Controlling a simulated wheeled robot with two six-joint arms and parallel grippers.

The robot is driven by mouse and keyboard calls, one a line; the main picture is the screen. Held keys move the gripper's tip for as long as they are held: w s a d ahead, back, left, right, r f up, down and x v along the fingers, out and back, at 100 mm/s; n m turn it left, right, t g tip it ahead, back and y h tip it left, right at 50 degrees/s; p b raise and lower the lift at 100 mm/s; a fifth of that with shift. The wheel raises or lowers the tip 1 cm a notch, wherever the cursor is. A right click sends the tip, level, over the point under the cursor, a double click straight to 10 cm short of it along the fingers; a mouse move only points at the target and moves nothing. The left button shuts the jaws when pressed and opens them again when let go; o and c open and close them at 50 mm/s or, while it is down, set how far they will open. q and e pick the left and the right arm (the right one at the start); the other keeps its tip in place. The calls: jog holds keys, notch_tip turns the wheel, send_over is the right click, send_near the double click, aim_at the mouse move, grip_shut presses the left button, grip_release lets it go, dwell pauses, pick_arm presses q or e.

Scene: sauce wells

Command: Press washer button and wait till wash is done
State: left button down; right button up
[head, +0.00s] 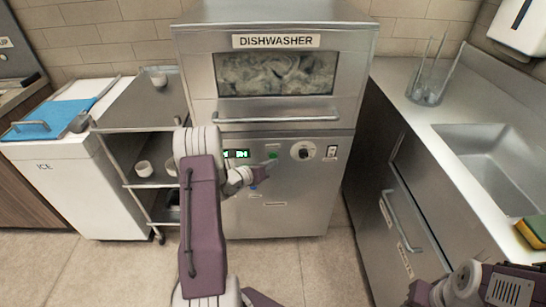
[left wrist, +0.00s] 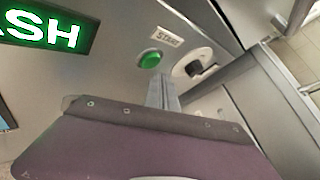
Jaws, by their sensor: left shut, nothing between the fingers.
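The steel dishwasher (head: 287,205) stands straight ahead with its door down, and its window (head: 275,75) shows pale, swirling contents. Its panel has a lit green display (head: 236,154), partly hidden by my left arm; in the left wrist view the display (left wrist: 42,30) ends in "SH". The round green start button (left wrist: 150,60) is under a START label and also shows in the head view (head: 272,155). My left gripper (head: 268,164) is shut and empty, its tips (left wrist: 161,80) just below the button; contact cannot be told. My right gripper (head: 418,294) is low at the right, its jaws unclear.
A dial (head: 303,151) and a switch (head: 331,151) sit right of the button. A cart (head: 150,105) with white cups and a white ice chest (head: 80,190) stand left. A steel counter with a sink (head: 490,155), a clear rack and a sponge is right.

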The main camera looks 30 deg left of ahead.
pick_arm(q)
jog(key=s+d, duration=0.1)
jog(key=s, duration=0.2)
jog(key=s+d, duration=0.1)
jog(key=shift+s+d, duration=0.15)
jog(key=shift+d, duration=0.2)
dwell(0.6)
